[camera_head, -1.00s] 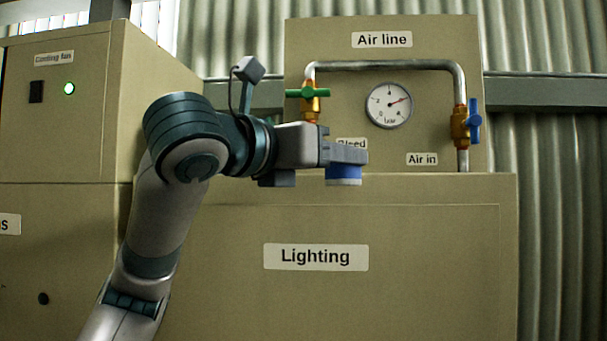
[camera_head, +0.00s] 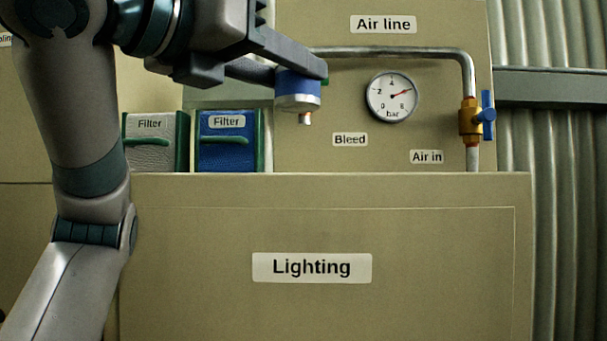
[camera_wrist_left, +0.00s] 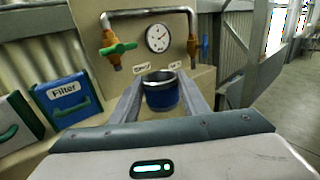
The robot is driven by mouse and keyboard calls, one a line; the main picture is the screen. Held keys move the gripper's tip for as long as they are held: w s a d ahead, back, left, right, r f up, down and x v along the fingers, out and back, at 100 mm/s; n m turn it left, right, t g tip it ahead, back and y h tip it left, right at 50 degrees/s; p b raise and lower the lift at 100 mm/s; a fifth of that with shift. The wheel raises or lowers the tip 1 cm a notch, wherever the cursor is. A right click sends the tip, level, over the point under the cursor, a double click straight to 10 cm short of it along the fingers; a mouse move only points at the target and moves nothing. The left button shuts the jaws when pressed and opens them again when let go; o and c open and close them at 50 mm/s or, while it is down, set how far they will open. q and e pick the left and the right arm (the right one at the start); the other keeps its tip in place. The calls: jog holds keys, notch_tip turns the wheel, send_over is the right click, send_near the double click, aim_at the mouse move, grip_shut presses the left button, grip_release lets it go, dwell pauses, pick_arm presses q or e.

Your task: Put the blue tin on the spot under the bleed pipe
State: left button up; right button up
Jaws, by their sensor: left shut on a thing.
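The blue tin (camera_head: 297,84) is between the fingers of my left gripper (camera_head: 300,66), which is shut on it. The tin is upright and raised above the top of the lighting cabinet. In the left wrist view the open-topped tin (camera_wrist_left: 162,97) sits between the fingertips (camera_wrist_left: 162,88). The bleed pipe's lower end (camera_head: 305,119) shows just below the tin in the head view; the tin and gripper cover most of its valve. In the left wrist view the bleed valve has a green handle (camera_wrist_left: 118,49), left of the tin. I cannot make out the spot. My right gripper is not in view.
A grey filter box (camera_head: 150,158) and a blue filter box (camera_head: 223,157) stand left of the air-line panel. A gauge (camera_head: 392,97) and a blue-handled air-in valve (camera_head: 470,118) are on the right. The lighting cabinet (camera_head: 440,250) spans the front.

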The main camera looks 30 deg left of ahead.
pick_arm(q)
jog(key=w+a+p, duration=0.2)
jog(key=w+a, duration=0.1)
jog(key=w, duration=0.2)
jog(key=w+a+f+p, duration=0.1)
jog(key=w+a+p, duration=0.2)
jog(key=w, duration=0.3)
jog(key=w+a+f+p, duration=0.1)
jog(key=w+a+p, duration=0.1)
jog(key=w+a, duration=0.2)
jog(key=shift+w+a+p, duration=0.25)
jog(key=shift+w+p, duration=0.05)
jog(key=shift+w, duration=0.7)
jog(key=shift+s+f, duration=0.15)
jog(key=shift+f, duration=0.6)
jog(key=shift+d, duration=0.1)
